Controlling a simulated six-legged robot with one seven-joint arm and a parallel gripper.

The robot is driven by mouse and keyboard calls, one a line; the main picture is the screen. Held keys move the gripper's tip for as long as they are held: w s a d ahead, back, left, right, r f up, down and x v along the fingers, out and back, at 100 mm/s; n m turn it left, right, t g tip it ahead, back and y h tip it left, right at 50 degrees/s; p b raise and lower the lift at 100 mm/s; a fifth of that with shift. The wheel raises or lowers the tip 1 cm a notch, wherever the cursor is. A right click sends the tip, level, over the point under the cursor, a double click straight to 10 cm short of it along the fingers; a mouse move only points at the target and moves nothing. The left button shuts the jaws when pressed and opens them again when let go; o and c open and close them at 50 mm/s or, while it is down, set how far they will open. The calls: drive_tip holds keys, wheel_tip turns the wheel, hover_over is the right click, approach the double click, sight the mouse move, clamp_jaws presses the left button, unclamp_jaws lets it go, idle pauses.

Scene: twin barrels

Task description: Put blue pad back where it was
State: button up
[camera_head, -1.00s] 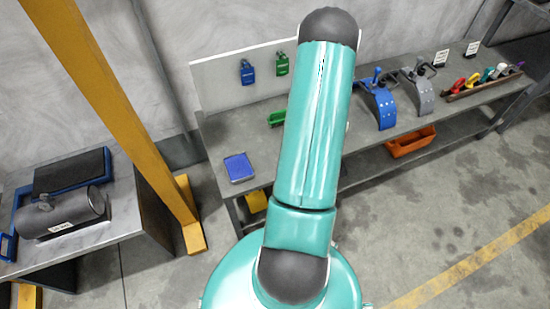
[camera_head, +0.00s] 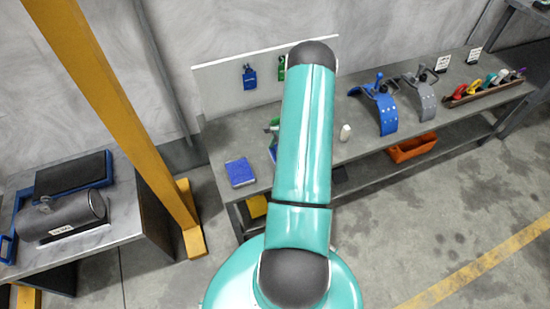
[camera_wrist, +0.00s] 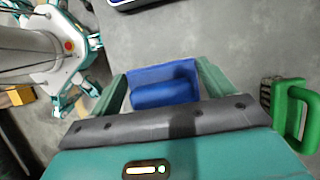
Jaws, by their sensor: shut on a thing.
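My gripper (camera_wrist: 165,88) is shut on a blue pad (camera_wrist: 165,92), which shows between its two green fingers in the wrist view. A grey floor or bench surface lies beyond it; I cannot tell if the pad touches it. In the head view my arm hides most of the gripper; a small blue edge shows left of the arm. A flat blue rectangular piece with a pale rim (camera_head: 240,172) lies on the left end of the bench.
The grey bench (camera_head: 225,135) holds a blue clamp-like stand (camera_head: 388,115), a grey one (camera_head: 420,95) and a tray of coloured tools (camera_head: 480,92). A green-handled item (camera_wrist: 295,110) is close right of my gripper. A yellow post (camera_head: 125,110) stands left. A small white object (camera_head: 345,132) is right of my arm.

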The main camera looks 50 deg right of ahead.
drive_tip(key=shift+w+f, duration=0.2)
drive_tip(key=shift+f, duration=0.1)
drive_tip(key=shift+w+f, duration=0.15)
drive_tip(key=shift+f, duration=0.7)
drive_tip(key=shift+w+f, duration=0.1)
drive_tip(key=shift+f, duration=0.75)
drive_tip(key=shift+a+f, duration=0.1)
drive_tip(key=o, duration=0.8)
drive_tip(key=shift+f, duration=0.1)
drive_tip(key=v, duration=1.2)
drive_tip(key=shift+r, duration=0.35)
